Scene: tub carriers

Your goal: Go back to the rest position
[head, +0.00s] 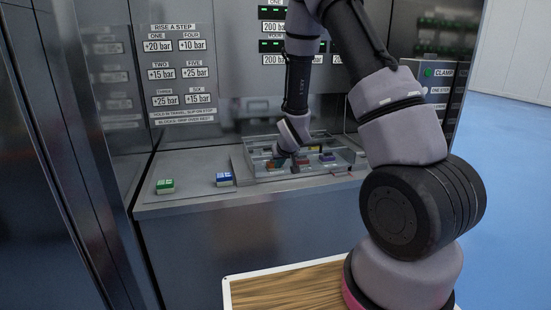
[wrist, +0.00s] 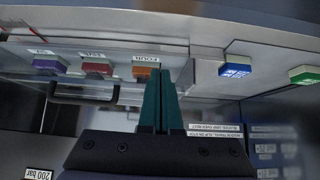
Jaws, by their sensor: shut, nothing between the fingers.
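My gripper (wrist: 161,100) shows in the wrist view as two teal fingers pressed together with nothing between them. In the head view my gripper (head: 280,151) is over the left part of a clear-walled tray (head: 345,167) on the steel counter. The fingertips are too small there to tell whether they touch anything. In the wrist view an orange block (wrist: 146,72) lies just beside the fingertips, with a red block (wrist: 97,68) and a purple block (wrist: 47,66) to its left.
A green block (head: 165,187) and a blue block (head: 223,180) stand on the counter (head: 190,205) left of the tray. Labelled panels (head: 180,70) rise behind. A wood-topped surface (head: 285,287) is in front. Blue floor (head: 510,150) lies open at right.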

